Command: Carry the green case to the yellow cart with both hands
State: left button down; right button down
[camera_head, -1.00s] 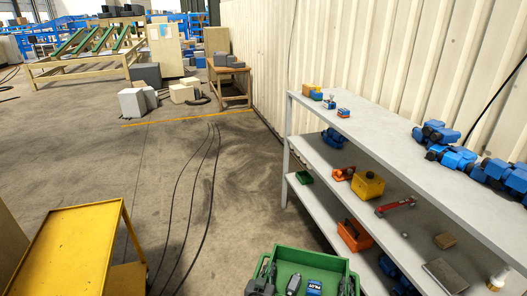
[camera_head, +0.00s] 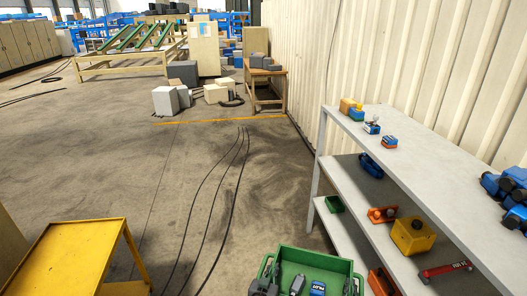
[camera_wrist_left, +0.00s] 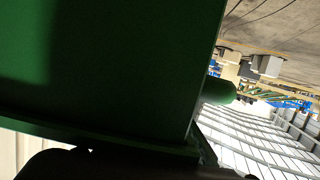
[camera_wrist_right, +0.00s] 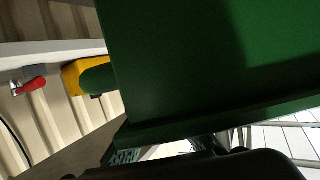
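The green case (camera_head: 315,262) is an open-topped box at the bottom of the head view, with a few small items inside, among them a blue one. My left gripper (camera_head: 264,284) is at its left end and my right gripper (camera_head: 351,286) at its right end. Both seem shut on the case, though their fingertips are mostly hidden. The case's green wall fills much of the left wrist view (camera_wrist_left: 100,70) and right wrist view (camera_wrist_right: 210,60). The yellow cart (camera_head: 72,252) stands at lower left, apart from the case, its visible top empty.
A grey shelf (camera_head: 435,160) with toys and a yellow box (camera_head: 412,236) stands close on the right. Cables (camera_head: 212,205) run along the floor between cart and case. A wooden table (camera_head: 265,85) and grey boxes (camera_head: 166,100) are farther off. The middle floor is open.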

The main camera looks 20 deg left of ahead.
aim_at(57, 277)
jog(key=u, duration=0.15)
jog(key=i, duration=0.95)
jog(key=u, duration=0.35)
jog(key=i, duration=0.9)
jog(key=u, duration=0.75)
jog(key=i, duration=0.65)
jog(key=u, duration=0.95)
jog(key=i, duration=0.4)
jog(key=u, duration=1.2)
jog(key=i, duration=0.6)
jog(key=u, duration=0.45)
